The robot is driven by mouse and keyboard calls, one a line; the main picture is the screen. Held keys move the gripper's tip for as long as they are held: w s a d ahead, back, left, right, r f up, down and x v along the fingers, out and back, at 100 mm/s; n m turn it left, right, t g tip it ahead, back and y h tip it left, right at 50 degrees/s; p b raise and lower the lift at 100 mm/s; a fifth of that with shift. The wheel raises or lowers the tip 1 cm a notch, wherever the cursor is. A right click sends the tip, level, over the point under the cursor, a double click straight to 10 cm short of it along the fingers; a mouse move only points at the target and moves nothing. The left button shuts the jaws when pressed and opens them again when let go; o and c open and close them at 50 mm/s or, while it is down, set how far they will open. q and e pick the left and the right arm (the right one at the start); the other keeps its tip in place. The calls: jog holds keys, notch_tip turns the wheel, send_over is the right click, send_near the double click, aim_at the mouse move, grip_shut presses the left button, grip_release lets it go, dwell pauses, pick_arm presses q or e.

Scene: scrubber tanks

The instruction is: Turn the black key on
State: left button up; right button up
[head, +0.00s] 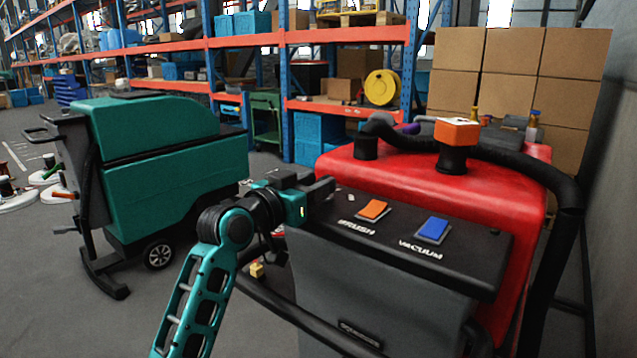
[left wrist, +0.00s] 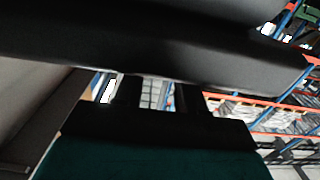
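The red scrubber's dark control panel (head: 455,252) carries an orange BRUSH switch (head: 373,210) and a blue VACUUM switch (head: 433,229). I cannot make out the black key in either view; my left gripper covers the panel's left end. My left gripper (head: 322,188) is at that left end, pointing right, close to the panel; contact cannot be told. In the left wrist view, the two dark fingers (left wrist: 157,94) stand apart with a lit gap between them and nothing seen held. A dark panel edge (left wrist: 150,45) fills the top of that view. My right gripper is not in view.
A red tank (head: 420,178) with a black hose (head: 565,190) stands behind the panel. A teal scrubber (head: 165,190) stands at the left. Shelving (head: 300,104) and stacked cartons (head: 515,75) are behind. Grey floor between the machines is mostly free.

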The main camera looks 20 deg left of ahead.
pick_arm(q)
jog(key=shift+w+d, duration=0.25)
jog(key=shift+w, duration=0.35)
jog(key=shift+c, duration=0.3)
grip_shut()
